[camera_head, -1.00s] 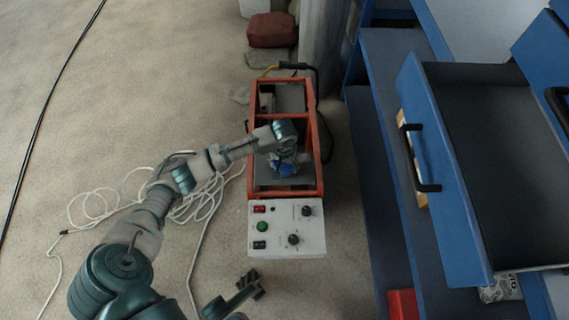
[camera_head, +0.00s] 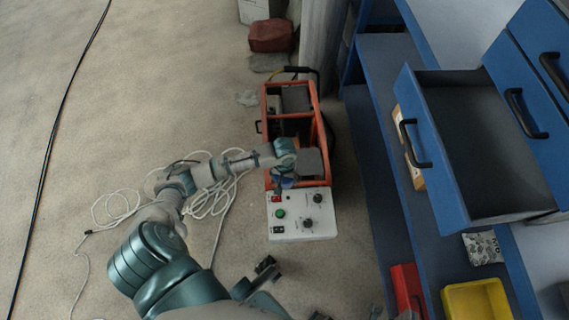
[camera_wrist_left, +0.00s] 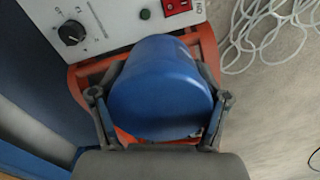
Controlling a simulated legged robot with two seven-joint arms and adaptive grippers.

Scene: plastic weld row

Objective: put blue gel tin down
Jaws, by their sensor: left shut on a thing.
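The blue gel tin (camera_wrist_left: 160,88) is held between the two fingers of my left gripper (camera_wrist_left: 160,104), which is shut on it. In the head view the tin (camera_head: 284,183) shows only as a small blue patch under my left gripper (camera_head: 283,172). They are over the panel end of an orange-framed machine (camera_head: 322,168). I cannot tell whether the tin touches anything below. A dark gripper, which looks like my right one (camera_head: 266,268), shows small at the bottom of the head view. Its jaw state is unclear.
The machine's white control panel (camera_head: 302,228) has knobs and buttons. A blue drawer (camera_head: 440,185) stands open at the right, above a shelf with a red bin (camera_head: 407,290) and a yellow bin (camera_head: 477,300). White cable (camera_head: 122,205) lies coiled on the left floor.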

